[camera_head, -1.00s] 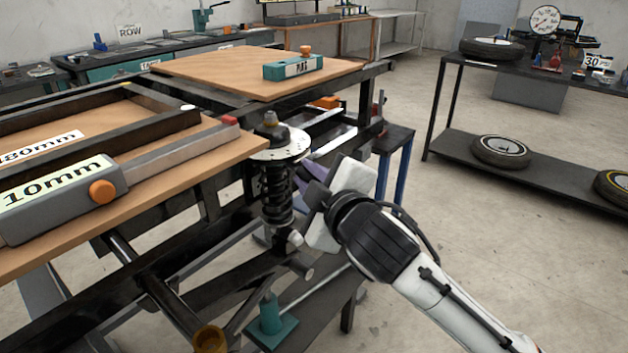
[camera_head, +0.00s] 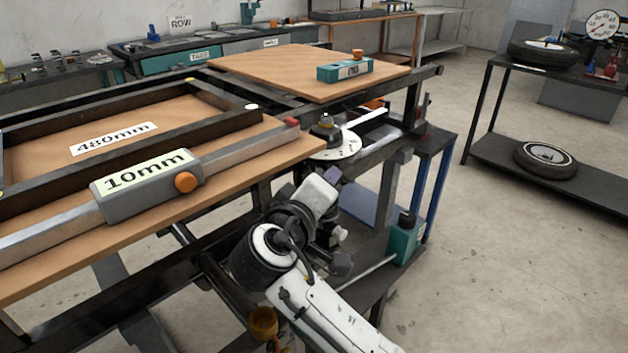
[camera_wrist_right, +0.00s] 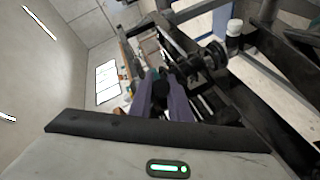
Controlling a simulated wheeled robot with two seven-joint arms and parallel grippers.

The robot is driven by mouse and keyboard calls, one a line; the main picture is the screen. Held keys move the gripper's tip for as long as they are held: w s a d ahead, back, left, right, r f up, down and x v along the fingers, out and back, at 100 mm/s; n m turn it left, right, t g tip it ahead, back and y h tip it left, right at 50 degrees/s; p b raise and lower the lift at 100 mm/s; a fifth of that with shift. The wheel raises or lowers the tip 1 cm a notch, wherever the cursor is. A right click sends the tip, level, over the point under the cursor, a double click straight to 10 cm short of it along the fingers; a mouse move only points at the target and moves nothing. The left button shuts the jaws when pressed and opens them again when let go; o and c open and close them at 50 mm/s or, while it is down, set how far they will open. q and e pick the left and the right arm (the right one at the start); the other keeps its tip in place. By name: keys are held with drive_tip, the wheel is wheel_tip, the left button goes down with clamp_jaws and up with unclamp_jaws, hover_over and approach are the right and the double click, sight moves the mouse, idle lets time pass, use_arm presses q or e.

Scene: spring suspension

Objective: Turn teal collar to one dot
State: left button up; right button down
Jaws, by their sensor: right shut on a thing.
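The spring strut shows its white round top plate (camera_head: 335,147) with dark marks and a grey top nut at the table's right edge in the head view. Its spring is mostly hidden behind my right arm. My right gripper (camera_head: 331,176) is close below the plate, at the strut's front. In the right wrist view its purple fingers (camera_wrist_right: 163,96) are shut on a dark, rounded part (camera_wrist_right: 160,88). A little teal shows just beyond the fingertips, but I cannot tell whether it is the collar. No dot on the collar can be made out. My left gripper is not in view.
A grey 10mm gauge block (camera_head: 147,187) with an orange knob lies on the wooden bench. A teal block (camera_head: 345,71) sits on the far board. A teal bottle-like unit (camera_head: 405,240) stands on the lower shelf. The floor at right is clear up to the wheel rack (camera_head: 510,165).

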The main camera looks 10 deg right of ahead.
drive_tip(key=shift+f, duration=0.1)
drive_tip(key=c, duration=1.6)
unclamp_jaws()
drive_tip(key=shift+c, duration=0.2)
drive_tip(key=v, duration=1)
drive_tip(key=shift+s+a, duration=0.1)
